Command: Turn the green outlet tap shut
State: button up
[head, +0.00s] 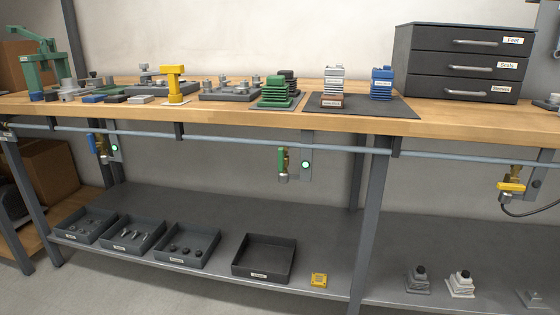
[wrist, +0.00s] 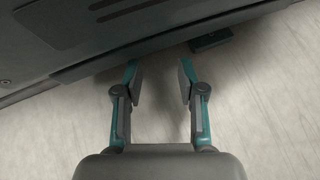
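The green outlet tap (head: 283,160) hangs under the workbench near the middle of the head view. Its green handle points up and down, above a metal outlet end. A grey plate with a lit green indicator (head: 307,164) is just right of it. My gripper (wrist: 160,78) shows only in the wrist view. Its two fingers are apart with nothing between them, above a pale floor. The tap is not in the wrist view, and my gripper is not in the head view, so the distance between them cannot be told.
A blue-handled tap (head: 99,147) hangs to the left and a yellow-handled tap (head: 511,187) with a hose to the right. A pale pipe (head: 240,141) runs below the bench edge. The lower shelf (head: 330,235) holds several dark trays. A bench leg (head: 370,220) stands right of the green tap.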

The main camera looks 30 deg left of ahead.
jog(key=w+a+r+n+t+h+p, duration=0.35)
jog(key=w+a+r, duration=0.25)
jog(key=w+r, duration=0.2)
jog(key=w+a+r+n+t+h+p, duration=0.2)
jog(key=w+a+r+t+p, duration=0.3)
jog(key=w+r, duration=0.3)
jog(key=m+t+y+p, duration=0.2)
jog(key=t+y+p, duration=0.7)
jog(key=t, duration=1.1)
send_near(280, 160)
jog(key=shift+n+y, duration=0.25)
jog(key=shift+y, duration=0.7)
jog(key=b+x, duration=0.1)
jog(key=x, duration=0.2)
jog(key=b+x, duration=0.1)
jog(key=x, duration=0.2)
jog(key=d+b+x, duration=0.1)
jog(key=x, duration=0.2)
jog(key=shift+w+a+f, duration=0.1)
jog(key=shift+w+f, duration=0.1)
jog(key=shift+w, duration=0.25)
grip_shut()
